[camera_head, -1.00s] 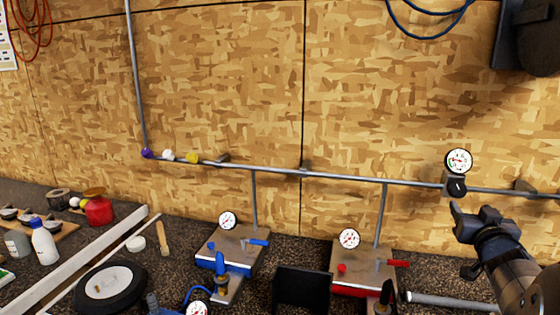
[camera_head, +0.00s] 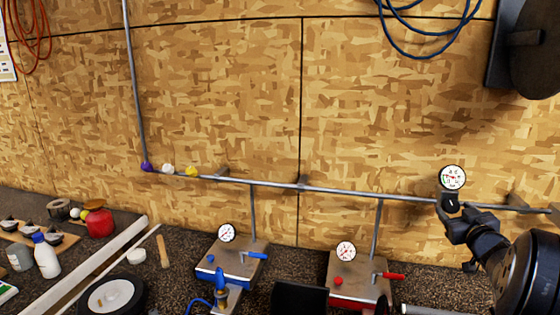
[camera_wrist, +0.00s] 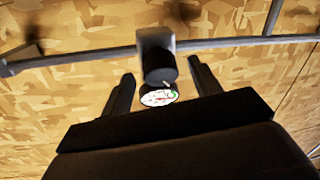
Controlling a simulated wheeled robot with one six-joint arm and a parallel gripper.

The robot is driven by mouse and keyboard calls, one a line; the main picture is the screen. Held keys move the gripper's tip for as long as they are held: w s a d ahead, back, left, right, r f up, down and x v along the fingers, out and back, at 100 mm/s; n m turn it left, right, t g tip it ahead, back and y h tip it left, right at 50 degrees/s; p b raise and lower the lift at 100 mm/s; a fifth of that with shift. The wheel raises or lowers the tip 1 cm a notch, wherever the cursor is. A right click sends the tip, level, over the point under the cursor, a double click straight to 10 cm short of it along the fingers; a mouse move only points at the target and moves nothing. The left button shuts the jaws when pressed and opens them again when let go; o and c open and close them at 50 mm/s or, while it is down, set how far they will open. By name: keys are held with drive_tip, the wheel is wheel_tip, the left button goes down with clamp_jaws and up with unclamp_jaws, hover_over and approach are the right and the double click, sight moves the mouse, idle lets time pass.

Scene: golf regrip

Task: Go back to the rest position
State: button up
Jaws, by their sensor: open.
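My gripper (camera_head: 456,217) is at the right of the head view, right by the black regulator knob (camera_head: 451,202) on the wall pipe. A round white gauge (camera_head: 452,177) sits above the knob. In the wrist view my gripper (camera_wrist: 162,80) is open, with one dark finger on each side of the knob (camera_wrist: 158,66). Gaps show between the fingers and the knob there. Nothing is held.
A grey pipe (camera_head: 340,191) runs along the wooden wall. On the bench stand a blue-trimmed unit (camera_head: 232,262) and a red-trimmed unit (camera_head: 358,278), each with a gauge. A wheel (camera_head: 110,297) and bottles (camera_head: 45,257) are at the left. A blue hose (camera_head: 420,50) hangs above.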

drive_tip(key=shift+w+d, duration=0.1)
drive_tip(key=shift+w, duration=0.6)
